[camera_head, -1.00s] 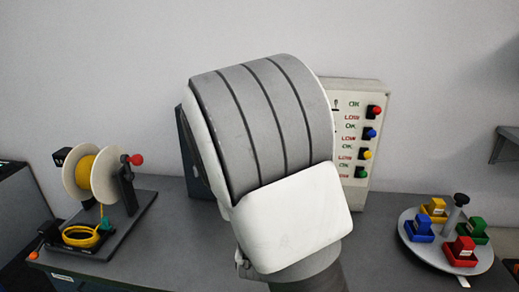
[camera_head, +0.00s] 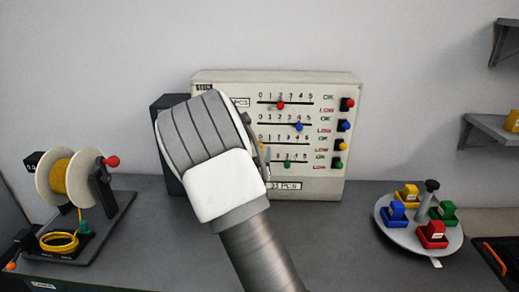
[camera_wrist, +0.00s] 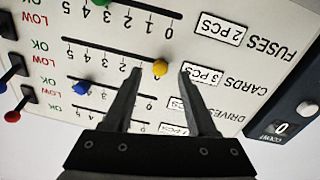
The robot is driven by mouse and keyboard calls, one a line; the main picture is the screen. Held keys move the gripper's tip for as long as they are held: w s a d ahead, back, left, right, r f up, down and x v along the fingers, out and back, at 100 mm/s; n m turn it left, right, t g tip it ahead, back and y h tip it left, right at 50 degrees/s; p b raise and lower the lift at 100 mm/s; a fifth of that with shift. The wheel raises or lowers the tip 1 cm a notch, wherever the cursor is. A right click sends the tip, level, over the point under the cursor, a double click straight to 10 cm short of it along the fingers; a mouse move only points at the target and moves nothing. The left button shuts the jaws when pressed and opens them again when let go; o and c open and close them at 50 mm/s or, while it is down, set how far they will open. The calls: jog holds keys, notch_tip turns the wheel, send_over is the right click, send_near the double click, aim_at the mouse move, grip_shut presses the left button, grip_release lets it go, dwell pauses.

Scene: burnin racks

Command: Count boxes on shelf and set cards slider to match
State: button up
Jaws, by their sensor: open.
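The cream panel (camera_head: 275,78) stands on the bench against the wall, with slider rows. In the wrist view it appears upside down. The yellow cards slider knob (camera_wrist: 160,68) is at the 0 end of its row, beside the label "CARDS 3 PCS" (camera_wrist: 203,73). My gripper (camera_wrist: 160,70) is open, with a fingertip on either side of the yellow knob and gaps visible. A shelf (camera_head: 490,127) at the right edge holds a yellow-orange box (camera_head: 512,121), cut off by the frame.
The red (camera_head: 280,105), blue (camera_head: 299,127) and green (camera_head: 287,164) knobs sit on the other rows. OK/LOW switches (camera_head: 346,125) line the panel's right side. A spool stand (camera_head: 70,180) is at left, a turntable with coloured blocks (camera_head: 395,228) at right. A counter reads 0 (camera_wrist: 282,128).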

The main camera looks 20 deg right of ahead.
aim_at(260, 145)
jog(key=shift+x, duration=1.2)
jog(key=shift+c, duration=0.3)
grip_shut()
dwell(0.4)
